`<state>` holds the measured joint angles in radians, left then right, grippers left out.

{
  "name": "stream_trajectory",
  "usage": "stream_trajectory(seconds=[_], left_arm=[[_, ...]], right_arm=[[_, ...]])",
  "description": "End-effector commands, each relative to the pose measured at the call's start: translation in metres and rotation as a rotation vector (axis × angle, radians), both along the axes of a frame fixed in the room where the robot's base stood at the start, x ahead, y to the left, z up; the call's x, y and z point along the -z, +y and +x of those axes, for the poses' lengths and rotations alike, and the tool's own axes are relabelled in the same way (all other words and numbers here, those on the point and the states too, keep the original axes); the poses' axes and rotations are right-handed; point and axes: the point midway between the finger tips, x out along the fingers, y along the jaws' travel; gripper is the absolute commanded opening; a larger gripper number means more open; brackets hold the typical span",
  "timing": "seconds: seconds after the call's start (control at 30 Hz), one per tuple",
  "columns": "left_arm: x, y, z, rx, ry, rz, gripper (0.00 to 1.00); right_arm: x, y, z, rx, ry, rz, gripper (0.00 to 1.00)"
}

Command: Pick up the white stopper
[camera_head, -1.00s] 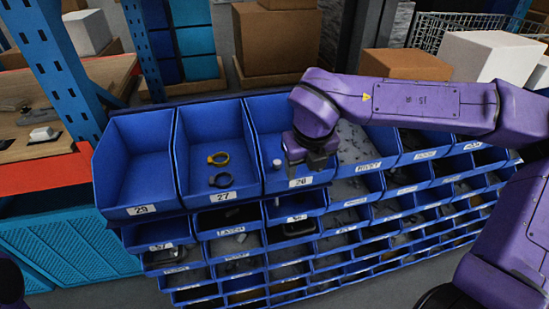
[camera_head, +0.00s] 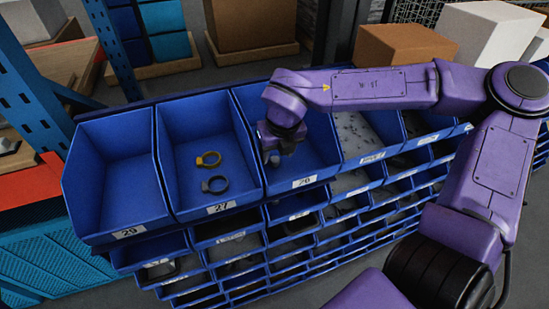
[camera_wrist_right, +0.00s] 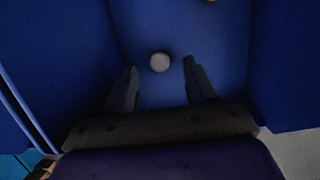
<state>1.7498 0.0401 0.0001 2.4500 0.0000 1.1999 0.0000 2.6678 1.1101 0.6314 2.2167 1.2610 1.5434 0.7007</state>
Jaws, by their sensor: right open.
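The white stopper (camera_wrist_right: 160,62) is a small round pale piece standing in the third blue bin (camera_head: 300,165) from the left in the top row. In the head view only a little of it (camera_head: 274,157) shows, just below my right gripper (camera_head: 277,147). In the wrist view the two dark fingers are spread, one to each side of the stopper and apart from it, with the stopper close to the line between their tips. The right gripper is empty. My left gripper is not in view.
The bin's blue walls stand close around the right gripper. The neighbouring bin labelled 27 holds a yellow ring (camera_head: 208,159) and a dark ring (camera_head: 214,184). The bin labelled 29 (camera_head: 117,190) is empty. More rows of small bins lie below.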

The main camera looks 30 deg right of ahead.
Motion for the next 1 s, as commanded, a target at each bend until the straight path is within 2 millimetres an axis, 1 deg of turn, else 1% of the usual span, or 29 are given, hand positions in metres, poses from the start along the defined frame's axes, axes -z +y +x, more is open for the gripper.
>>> stream_trajectory(seconds=[0.03,0.13,0.2,0.37,0.4,0.47,0.5,0.53,0.57,0.87,1.0], left_arm=[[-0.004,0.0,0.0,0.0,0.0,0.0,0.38],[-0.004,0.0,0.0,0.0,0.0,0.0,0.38],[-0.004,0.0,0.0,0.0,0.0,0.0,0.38],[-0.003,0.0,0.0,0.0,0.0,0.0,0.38],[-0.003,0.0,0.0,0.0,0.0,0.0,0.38],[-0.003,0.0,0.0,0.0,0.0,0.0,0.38],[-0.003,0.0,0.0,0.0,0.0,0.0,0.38],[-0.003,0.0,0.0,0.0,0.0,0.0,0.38],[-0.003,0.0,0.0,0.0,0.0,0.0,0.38],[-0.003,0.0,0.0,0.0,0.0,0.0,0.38],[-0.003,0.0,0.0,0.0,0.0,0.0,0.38]], right_arm=[[0.007,-0.001,0.003,-0.001,0.004,-0.001,0.56],[0.02,-0.001,0.007,-0.002,0.001,0.0,0.56],[0.024,-0.001,0.008,-0.003,0.0,-0.001,0.56],[0.024,-0.001,0.008,-0.003,-0.001,0.0,0.56],[0.024,-0.001,0.008,-0.004,-0.001,0.0,0.5],[0.024,-0.001,0.008,-0.004,-0.001,0.0,0.3],[0.024,-0.001,0.008,-0.004,-0.001,0.0,0.17],[0.024,-0.001,0.008,-0.004,-0.001,0.0,0.07],[0.024,-0.001,0.008,-0.004,-0.001,0.0,0.0],[0.023,-0.001,0.009,-0.004,-0.002,-0.001,0.0],[0.013,-0.001,0.009,-0.002,-0.004,-0.001,0.0]])
